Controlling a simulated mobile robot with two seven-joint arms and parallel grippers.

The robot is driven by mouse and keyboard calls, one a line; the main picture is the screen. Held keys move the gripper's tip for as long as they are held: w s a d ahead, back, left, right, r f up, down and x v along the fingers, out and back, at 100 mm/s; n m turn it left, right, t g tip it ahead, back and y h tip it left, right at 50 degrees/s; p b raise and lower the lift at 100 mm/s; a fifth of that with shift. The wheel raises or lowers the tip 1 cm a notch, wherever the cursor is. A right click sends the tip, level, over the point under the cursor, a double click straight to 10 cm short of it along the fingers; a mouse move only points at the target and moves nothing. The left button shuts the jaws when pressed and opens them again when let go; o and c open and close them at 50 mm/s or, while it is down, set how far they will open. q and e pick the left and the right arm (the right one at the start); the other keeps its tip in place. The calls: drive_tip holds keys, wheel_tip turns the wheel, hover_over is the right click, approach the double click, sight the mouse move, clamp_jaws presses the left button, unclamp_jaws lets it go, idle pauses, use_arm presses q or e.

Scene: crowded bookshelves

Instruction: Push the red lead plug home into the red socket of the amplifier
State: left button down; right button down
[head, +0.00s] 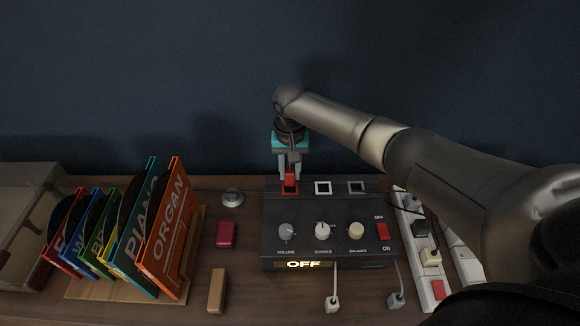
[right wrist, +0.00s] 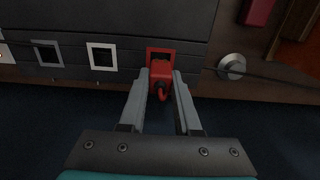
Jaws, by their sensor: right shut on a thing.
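The amplifier (head: 300,215) is a dark box with knobs, a red switch and a lit OFF display on its front. The red socket (right wrist: 168,51) is a red-framed square at one end of its row of sockets, beside a white one and a grey one. My right gripper (head: 290,175) is shut on the red lead plug (right wrist: 161,75), which also shows in the head view (head: 290,181). The plug is at the red socket's opening, lined up with it; how deep it sits I cannot tell. My left gripper is not in view.
The white socket (head: 323,187) and grey socket (head: 356,187) are empty. A rack of records (head: 120,230) stands at left. A red block (head: 227,235) and a round metal knob (head: 232,197) lie between. A power strip (head: 432,285) is at right; white and grey plugs lie in front.

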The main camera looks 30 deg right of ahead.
sight(290, 181)
drive_tip(key=shift+f, duration=0.5)
drive_tip(key=shift+p, duration=0.9)
idle(1.5)
drive_tip(key=shift+f+b, duration=0.9)
drive_tip(key=shift+f, duration=0.6)
drive_tip(key=shift+r, duration=0.15)
drive_tip(key=shift+r+p, duration=1.1)
drive_tip(key=shift+p, duration=0.3)
drive_tip(key=shift+p, duration=0.55)
idle(0.9)
drive_tip(key=shift+f+b, duration=0.3)
drive_tip(key=shift+f, duration=0.1)
